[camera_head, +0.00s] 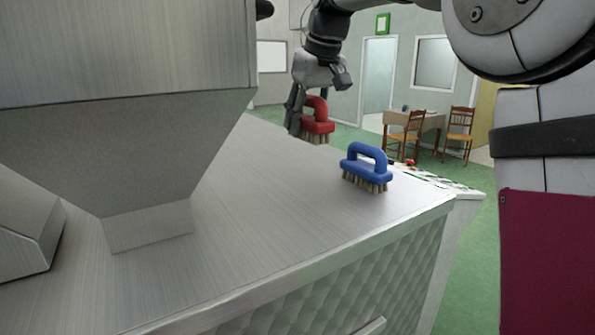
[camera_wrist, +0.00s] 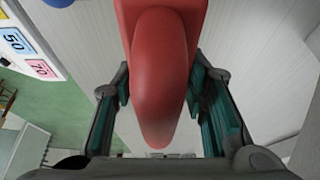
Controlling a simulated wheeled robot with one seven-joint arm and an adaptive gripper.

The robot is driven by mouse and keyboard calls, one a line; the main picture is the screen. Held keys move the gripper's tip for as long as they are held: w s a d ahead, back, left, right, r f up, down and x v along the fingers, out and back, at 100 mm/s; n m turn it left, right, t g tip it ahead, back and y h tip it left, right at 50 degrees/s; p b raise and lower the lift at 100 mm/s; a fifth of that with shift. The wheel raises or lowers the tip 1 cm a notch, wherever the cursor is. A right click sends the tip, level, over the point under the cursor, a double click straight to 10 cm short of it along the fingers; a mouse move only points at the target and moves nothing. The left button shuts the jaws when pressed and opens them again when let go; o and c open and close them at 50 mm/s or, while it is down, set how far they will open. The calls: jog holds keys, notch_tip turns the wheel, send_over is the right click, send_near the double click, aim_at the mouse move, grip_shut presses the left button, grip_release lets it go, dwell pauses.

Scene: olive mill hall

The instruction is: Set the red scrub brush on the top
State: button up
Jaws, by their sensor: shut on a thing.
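The red scrub brush (camera_head: 318,120) has a looped handle and pale bristles. My gripper (camera_head: 296,112) is shut on its handle, over the far part of the metal top (camera_head: 250,215). In the wrist view the red brush (camera_wrist: 165,75) fills the middle, between the two fingers of my gripper (camera_wrist: 160,105). The bristles look close to the metal top; I cannot tell whether they touch it. A blue scrub brush (camera_head: 367,167) stands upright on the top, nearer and to the right of the red one. Its edge shows in the wrist view (camera_wrist: 38,10).
A metal hopper (camera_head: 130,130) rises from the left of the top. A strip with markings and a red button (camera_head: 410,162) runs along the right edge. The middle of the top is bare. A desk (camera_head: 425,122) and two chairs stand far behind.

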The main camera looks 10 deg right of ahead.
notch_tip(320, 180, down, 10)
jog(key=shift+s+a+r+p, duration=0.1)
jog(key=shift+r+p, duration=0.05)
jog(key=shift+p, duration=0.9)
jog(key=o, duration=1.2)
